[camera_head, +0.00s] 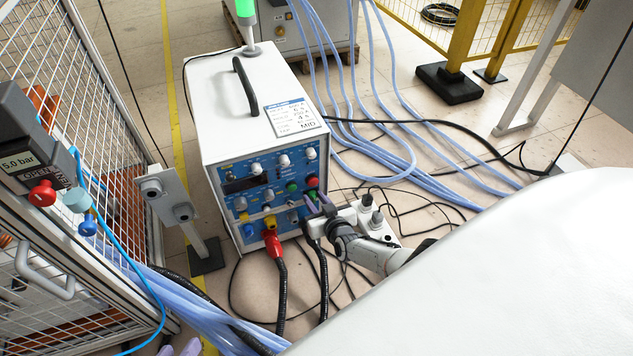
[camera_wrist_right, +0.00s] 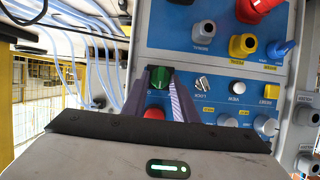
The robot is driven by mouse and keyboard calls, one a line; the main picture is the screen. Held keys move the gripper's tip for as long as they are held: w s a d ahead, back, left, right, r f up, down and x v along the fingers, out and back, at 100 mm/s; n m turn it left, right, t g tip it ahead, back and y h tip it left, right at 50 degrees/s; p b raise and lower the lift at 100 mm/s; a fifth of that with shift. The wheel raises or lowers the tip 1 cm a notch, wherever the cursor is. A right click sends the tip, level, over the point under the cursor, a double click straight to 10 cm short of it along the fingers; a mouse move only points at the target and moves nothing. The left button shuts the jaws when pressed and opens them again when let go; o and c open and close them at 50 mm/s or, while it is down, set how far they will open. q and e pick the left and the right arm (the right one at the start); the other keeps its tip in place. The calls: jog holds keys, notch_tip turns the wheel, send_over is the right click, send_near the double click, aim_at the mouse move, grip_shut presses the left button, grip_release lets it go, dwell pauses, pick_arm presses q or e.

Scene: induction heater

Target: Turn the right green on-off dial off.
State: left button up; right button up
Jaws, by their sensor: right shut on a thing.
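The white heater box (camera_head: 225,110) has a blue front panel with knobs and dials. The right green dial (camera_wrist_right: 160,77) sits between my right fingertips in the right wrist view. My right gripper (camera_wrist_right: 160,88) has its two purple fingers on either side of the dial and is shut on it. In the head view my right gripper (camera_head: 317,204) reaches the right edge of the panel and mostly hides this dial. The dial's exact angle is hard to read. My left gripper (camera_head: 180,348) shows only its purple fingertips at the bottom edge, apart and empty.
A red button (camera_wrist_right: 153,112) lies close to the green dial. A red plug (camera_head: 272,243) with a thick black cable sticks out of the panel. A metal post (camera_head: 178,205) and a mesh cage (camera_head: 60,80) stand left. Blue hoses (camera_head: 430,170) cross the floor behind.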

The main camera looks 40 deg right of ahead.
jog(key=shift+a+f+n+h, duration=0.1)
jog(key=shift+a+n+h, duration=0.15)
jog(key=shift+n+h, duration=0.6)
jog(key=shift+n+h+b, duration=0.25)
jog(key=shift+n+b, duration=0.25)
jog(key=shift+n, duration=0.15)
jog(key=shift+w+a+f+n+h+b, duration=0.1)
jog(key=shift+n+h+b, duration=0.3)
jog(key=shift+n, duration=0.15)
jog(key=shift+a+f+n+h+b, duration=0.1)
jog(key=shift+n+h+b, duration=0.25)
jog(key=shift+n, duration=0.2)
pick_arm(q)
jog(key=shift+w+d+r+t+h+b, duration=0.15)
jog(key=shift+d+r+t+h+b, duration=0.15)
jog(key=shift+d+r, duration=0.3)
jog(key=shift+w+d+r+t+h+b, duration=0.1)
jog(key=shift+d+r+t+h+b, duration=0.2)
jog(key=shift+r, duration=0.4)
pick_arm(e)
jog(key=shift+r+n+h, duration=0.15)
jog(key=shift+n+h, duration=0.2)
jog(key=shift+n, duration=0.35)
pick_arm(q)
jog(key=shift+d, duration=0.1)
pick_arm(e)
jog(key=shift+w, duration=0.1)
jog(key=o, duration=1)
jog(key=shift+a, duration=0.1)
